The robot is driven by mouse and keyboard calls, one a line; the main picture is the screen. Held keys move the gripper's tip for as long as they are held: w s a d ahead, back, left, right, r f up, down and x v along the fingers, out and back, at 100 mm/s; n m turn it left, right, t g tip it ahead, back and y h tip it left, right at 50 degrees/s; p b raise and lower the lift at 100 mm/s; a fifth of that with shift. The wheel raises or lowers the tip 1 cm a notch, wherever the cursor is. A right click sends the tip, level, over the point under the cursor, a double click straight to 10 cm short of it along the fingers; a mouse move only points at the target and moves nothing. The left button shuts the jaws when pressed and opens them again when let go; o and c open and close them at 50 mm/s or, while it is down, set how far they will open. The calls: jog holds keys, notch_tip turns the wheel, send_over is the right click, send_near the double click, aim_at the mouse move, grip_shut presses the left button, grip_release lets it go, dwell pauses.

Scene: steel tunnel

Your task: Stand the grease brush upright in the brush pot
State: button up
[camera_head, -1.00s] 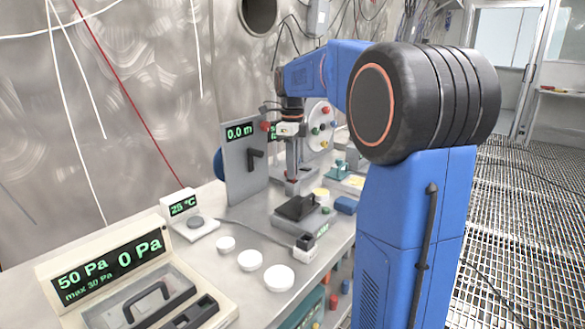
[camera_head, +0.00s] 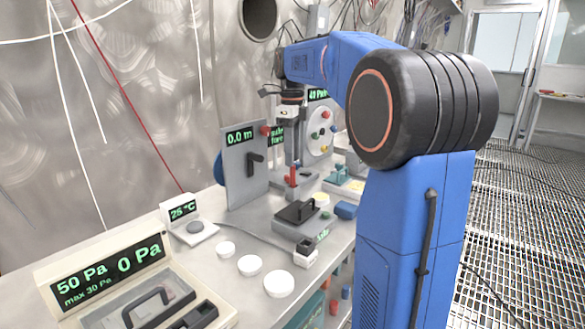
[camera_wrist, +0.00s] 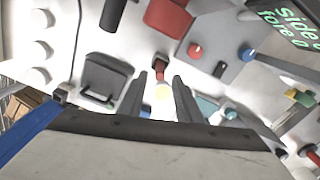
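My gripper (camera_head: 293,160) points down over a grey block (camera_head: 290,188) on the bench. In the wrist view my gripper (camera_wrist: 161,76) has its two dark fingers apart, with a small dark and reddish piece (camera_wrist: 158,71) and a pale yellow disc (camera_wrist: 162,91) seen between them. I cannot tell whether that piece touches a finger. In the head view a slim red upright piece (camera_head: 293,174) shows just below the fingers, above the grey block. I cannot tell whether it is the grease brush. No pot can be made out for certain.
A black handled box (camera_head: 296,212) and three white discs (camera_head: 250,265) stand nearer on the bench. A grey panel (camera_head: 246,165) with a black lever rises left of my gripper, a knobbed round plate (camera_head: 320,130) behind it. Teal parts (camera_head: 337,174) lie to the right.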

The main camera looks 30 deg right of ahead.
notch_tip(320, 180, up, 6)
jog(key=shift+r, duration=0.1)
dwell(0.7)
